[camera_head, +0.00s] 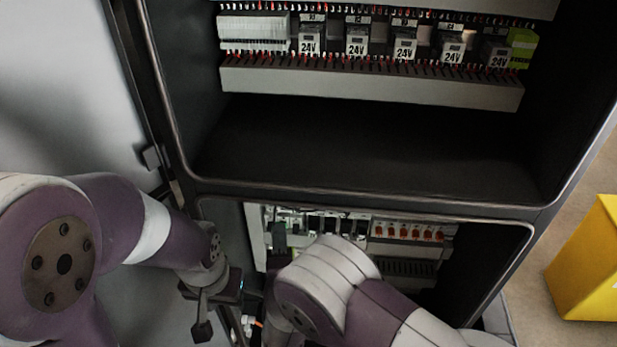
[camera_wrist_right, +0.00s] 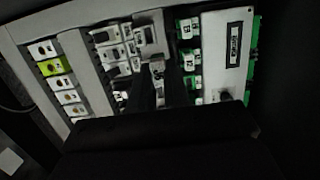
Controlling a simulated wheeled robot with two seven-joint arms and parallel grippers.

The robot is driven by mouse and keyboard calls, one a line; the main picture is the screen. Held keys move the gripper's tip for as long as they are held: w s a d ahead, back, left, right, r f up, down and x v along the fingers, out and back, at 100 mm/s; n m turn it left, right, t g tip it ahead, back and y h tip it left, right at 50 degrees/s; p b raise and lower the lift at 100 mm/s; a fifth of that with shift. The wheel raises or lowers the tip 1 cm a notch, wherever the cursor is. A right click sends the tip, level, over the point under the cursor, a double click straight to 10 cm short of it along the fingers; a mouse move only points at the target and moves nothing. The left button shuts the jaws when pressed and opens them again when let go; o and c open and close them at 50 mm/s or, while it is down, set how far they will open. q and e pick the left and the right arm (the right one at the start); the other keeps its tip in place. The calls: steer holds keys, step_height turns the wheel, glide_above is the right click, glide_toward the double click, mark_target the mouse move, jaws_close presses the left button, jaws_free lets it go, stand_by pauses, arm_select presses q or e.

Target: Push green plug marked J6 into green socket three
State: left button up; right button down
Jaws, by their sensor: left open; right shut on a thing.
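In the right wrist view my right gripper (camera_wrist_right: 158,85) reaches into the terminal area, its dark fingers shut on a small pale part (camera_wrist_right: 158,70), seemingly the plug. Its green colour and J6 mark cannot be made out. A column of green sockets (camera_wrist_right: 190,58) with white letter labels stands just right of the fingers, beside a white module (camera_wrist_right: 226,55) edged in green. I cannot tell which socket is three, or whether the part touches one. In the head view my right arm hides most of the gripper. My left gripper (camera_head: 204,325) is open outside the cabinet at lower left.
The lower compartment holds breakers and a row of orange-marked devices (camera_head: 408,231). The upper compartment has several 24V relays (camera_head: 357,42) above a grey duct (camera_head: 370,87). A cabinet frame bar (camera_head: 370,204) separates them. A yellow box (camera_head: 588,260) stands on the floor at right.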

steer(key=d+r+p, duration=0.3)
steer(key=d+r, duration=0.1)
steer(key=d, duration=0.4)
steer(key=shift+s+r, duration=0.15)
steer(key=shift+r, duration=0.15)
steer(key=w+b, duration=0.2)
steer(key=w, duration=0.4)
steer(key=shift+w+b, duration=0.35)
steer(key=shift+b, duration=0.05)
stand_by(0.4)
steer(key=shift+w+d+b, duration=0.1)
steer(key=shift+w+b, duration=0.45)
steer(key=shift+w, duration=0.35)
